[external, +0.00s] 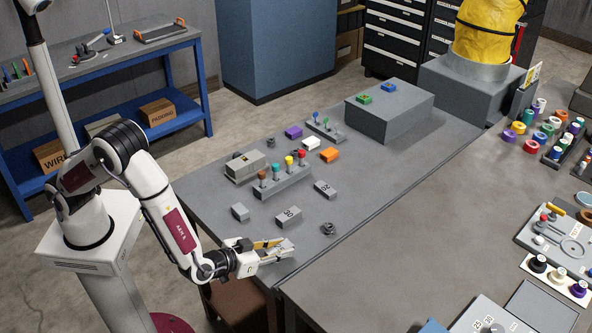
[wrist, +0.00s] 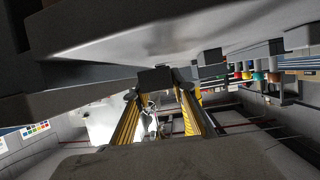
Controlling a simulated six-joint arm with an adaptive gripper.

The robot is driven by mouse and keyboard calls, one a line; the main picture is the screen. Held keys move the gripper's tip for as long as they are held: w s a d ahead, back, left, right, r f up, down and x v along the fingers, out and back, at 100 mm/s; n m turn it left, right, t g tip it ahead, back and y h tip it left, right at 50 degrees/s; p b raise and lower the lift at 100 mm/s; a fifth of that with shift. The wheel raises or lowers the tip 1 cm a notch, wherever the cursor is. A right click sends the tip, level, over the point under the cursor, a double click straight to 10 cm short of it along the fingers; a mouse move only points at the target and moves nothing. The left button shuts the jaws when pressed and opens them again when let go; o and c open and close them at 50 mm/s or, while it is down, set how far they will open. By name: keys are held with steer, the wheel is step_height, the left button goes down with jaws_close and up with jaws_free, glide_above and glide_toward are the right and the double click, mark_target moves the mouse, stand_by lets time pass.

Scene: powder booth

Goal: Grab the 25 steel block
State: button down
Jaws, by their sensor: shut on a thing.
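My gripper (external: 280,248) is low over the near end of the grey table, its yellow-striped fingers pointing right. In the wrist view its fingers (wrist: 157,90) are closed on a dark grey block (wrist: 154,77) at their tips. No number can be read on this block, and the external view hardly shows it among the fingers. A steel block marked 30 (external: 289,217) lies just behind the gripper. A block marked 20 (external: 325,188) lies farther back. A smaller grey block (external: 240,212) lies to the left, with no readable number.
A metal nut (external: 328,228) lies to the right of the gripper. Behind the blocks stand a rack with coloured pegs (external: 283,181) and a grey box (external: 246,167). Purple, white and orange blocks lie farther back.

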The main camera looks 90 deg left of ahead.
mark_target(280, 248)
steer(key=shift+r, duration=3.95)
